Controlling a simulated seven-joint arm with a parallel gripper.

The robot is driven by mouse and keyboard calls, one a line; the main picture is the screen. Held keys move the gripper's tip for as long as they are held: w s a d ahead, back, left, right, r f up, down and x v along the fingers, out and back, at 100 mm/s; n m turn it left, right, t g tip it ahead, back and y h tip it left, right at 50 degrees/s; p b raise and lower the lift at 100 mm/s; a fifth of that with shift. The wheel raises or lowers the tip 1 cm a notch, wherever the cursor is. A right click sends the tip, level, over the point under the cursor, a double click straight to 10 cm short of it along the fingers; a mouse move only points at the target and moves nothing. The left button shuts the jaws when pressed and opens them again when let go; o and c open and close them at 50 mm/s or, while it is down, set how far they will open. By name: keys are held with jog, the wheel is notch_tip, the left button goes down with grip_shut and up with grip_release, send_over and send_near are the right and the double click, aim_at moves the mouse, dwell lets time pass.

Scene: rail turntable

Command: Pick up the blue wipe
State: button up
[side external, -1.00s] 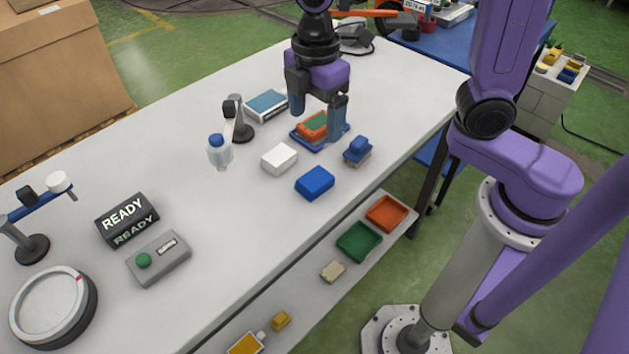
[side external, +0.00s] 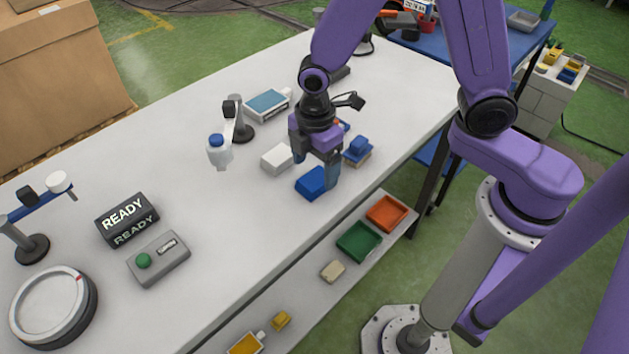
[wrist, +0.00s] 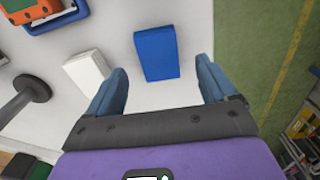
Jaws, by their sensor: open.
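The blue wipe (side external: 311,184) is a small blue block lying flat on the white table. In the wrist view the blue wipe (wrist: 157,53) lies ahead of my gripper, between the lines of its two fingers. My gripper (wrist: 163,88) is open and empty, with its blue fingers apart. In the side view my gripper (side external: 316,170) hangs just above and behind the wipe, and one finger covers part of its right end. I cannot tell the exact height of the fingertips over the wipe.
A white block (side external: 276,159) sits close to the left of the wipe; it also shows in the wrist view (wrist: 86,72). A blue brush-like item (side external: 358,149) stands to the right. A blue tray with an orange item (wrist: 45,14) lies beyond. The table's front edge is near.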

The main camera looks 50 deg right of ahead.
aim_at(314, 178)
jog(key=shift+w+f, duration=0.1)
jog(key=shift+f, duration=1.55)
jog(key=c, duration=1.1)
jog(key=shift+r, duration=0.15)
